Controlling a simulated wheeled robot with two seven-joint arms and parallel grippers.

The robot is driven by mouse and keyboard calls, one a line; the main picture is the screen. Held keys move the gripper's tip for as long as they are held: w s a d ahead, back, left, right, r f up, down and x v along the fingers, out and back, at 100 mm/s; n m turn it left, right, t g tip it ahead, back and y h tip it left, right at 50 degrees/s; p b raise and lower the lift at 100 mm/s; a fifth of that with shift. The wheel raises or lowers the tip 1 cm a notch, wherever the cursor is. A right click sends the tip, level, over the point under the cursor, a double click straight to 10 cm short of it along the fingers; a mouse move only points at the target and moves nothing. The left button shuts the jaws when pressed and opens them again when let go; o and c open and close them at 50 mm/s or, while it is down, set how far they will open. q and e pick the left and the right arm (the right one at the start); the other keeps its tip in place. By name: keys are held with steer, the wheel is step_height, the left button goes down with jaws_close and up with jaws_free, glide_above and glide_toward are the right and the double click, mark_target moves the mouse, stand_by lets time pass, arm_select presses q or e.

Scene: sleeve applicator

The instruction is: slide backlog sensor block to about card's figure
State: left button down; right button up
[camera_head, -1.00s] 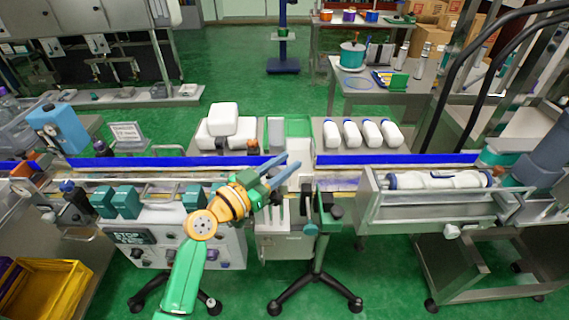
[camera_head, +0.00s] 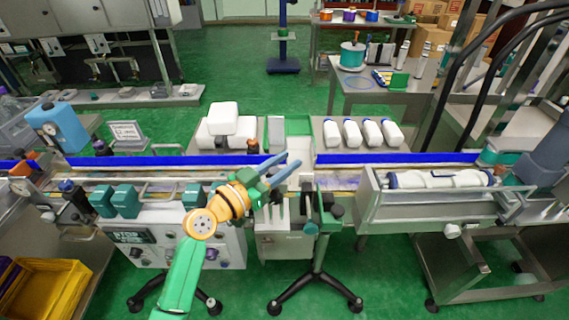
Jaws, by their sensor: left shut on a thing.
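My left gripper (camera_head: 284,167) reaches from the lower left to the guide rail in the middle of the conveyor line. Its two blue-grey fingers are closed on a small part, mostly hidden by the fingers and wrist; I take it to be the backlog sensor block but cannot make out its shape. A small white card (camera_head: 127,132) stands behind the blue rail at the left. Its writing is too small to read. My right gripper is not in view.
The blue rail (camera_head: 400,158) runs along the conveyor. White bottles (camera_head: 351,133) lie on a tray behind it. Teal blocks (camera_head: 125,201) sit on the front left. A clear-fronted trough with white bottles (camera_head: 440,180) is at right. A dark post with knobs (camera_head: 312,205) stands beside the gripper.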

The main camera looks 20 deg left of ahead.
mark_target(270, 175)
arm_select(q)
steer(key=shift+f, duration=0.15)
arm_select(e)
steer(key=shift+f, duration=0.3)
arm_select(q)
steer(key=c, duration=0.6)
jaws_free()
steer(key=b+v, duration=0.2)
steer(key=v, duration=0.5)
steer(key=shift+b, duration=0.3)
steer(key=shift+s, duration=0.15)
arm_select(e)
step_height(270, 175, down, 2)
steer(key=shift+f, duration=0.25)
